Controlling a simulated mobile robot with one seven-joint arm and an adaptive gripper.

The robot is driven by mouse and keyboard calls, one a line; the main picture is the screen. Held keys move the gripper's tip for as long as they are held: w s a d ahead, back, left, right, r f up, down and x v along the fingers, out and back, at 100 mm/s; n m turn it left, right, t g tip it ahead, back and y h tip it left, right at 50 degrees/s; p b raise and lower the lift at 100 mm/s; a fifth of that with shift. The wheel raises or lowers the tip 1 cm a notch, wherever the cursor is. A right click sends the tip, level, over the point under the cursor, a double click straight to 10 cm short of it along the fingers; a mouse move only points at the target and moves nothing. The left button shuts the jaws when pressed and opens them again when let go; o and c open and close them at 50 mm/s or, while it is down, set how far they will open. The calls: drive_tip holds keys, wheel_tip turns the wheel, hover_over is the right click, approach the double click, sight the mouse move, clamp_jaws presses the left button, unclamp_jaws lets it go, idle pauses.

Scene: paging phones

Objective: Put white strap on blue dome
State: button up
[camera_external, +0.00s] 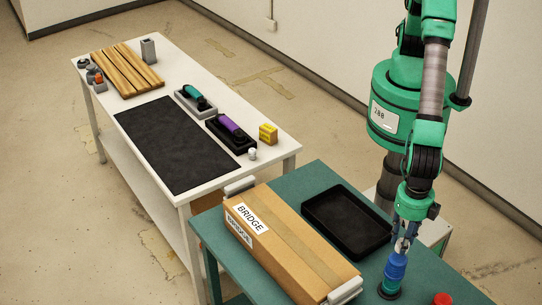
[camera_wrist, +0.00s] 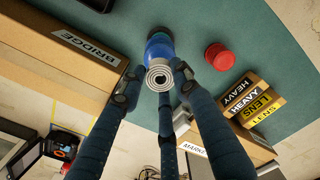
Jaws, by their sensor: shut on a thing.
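A blue dome-like piece (camera_external: 395,268) with a dark round base stands upright near the front of the teal bench. It also shows in the wrist view (camera_wrist: 159,48). My gripper (camera_external: 404,240) points down directly above it. In the wrist view my gripper's dark blue fingers (camera_wrist: 155,87) close around a pale, ringed round end (camera_wrist: 160,77) in line with the blue piece. I cannot tell whether this pale end is the white strap or part of the blue piece. No flat strap shape is clear, and the fingers hide part of the contact.
A cardboard box marked BRIDGE (camera_external: 285,245) and a black tray (camera_external: 349,222) lie left of my gripper. A red round piece (camera_external: 442,299) is close by on the right. The white table (camera_external: 190,204) behind holds two handsets and a small white piece (camera_external: 252,154).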

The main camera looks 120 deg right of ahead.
drive_tip(key=shift+f, duration=0.1)
drive_tip(key=shift+f+p, duration=0.3)
drive_tip(key=shift+f, duration=1.4)
drive_tip(key=shift+f, duration=0.1)
drive_tip(key=o, duration=0.8)
drive_tip(key=shift+d+r+b, duration=0.1)
drive_tip(key=shift+r+b, duration=0.5)
drive_tip(key=shift+r, duration=5.55)
